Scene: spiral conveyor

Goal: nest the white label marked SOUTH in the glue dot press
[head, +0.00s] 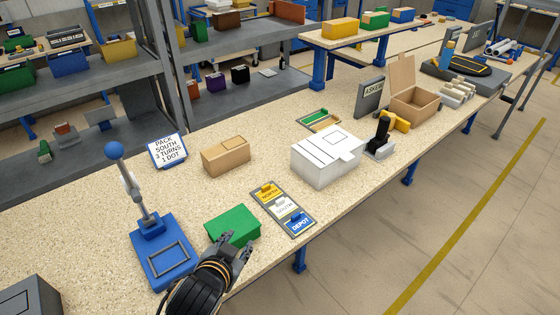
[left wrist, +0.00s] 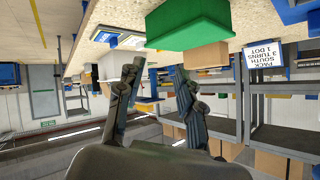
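The white SOUTH label (head: 284,208) lies in the middle slot of a grey tray (head: 303,232), between a yellow NORTH label (head: 268,193) and a blue DEPOT label (head: 298,222). The glue dot press (head: 178,235) is blue, with an upright lever topped by a blue ball and a rectangular frame on its base. It stands at the left of the table. My left gripper (head: 237,246) is at the table's front edge, beside a green box and between press and tray. Its fingers are apart and empty in the left wrist view (left wrist: 157,70). My right gripper is not in view.
The green box (head: 232,224) is close in front of my left gripper. A sign (head: 168,150) reads PACK SOUTH 3 TURNS 1 DOT. A cardboard box (head: 226,156) and a white box (head: 325,160) stand behind the tray. A dark grey box (head: 28,298) is at the lower left.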

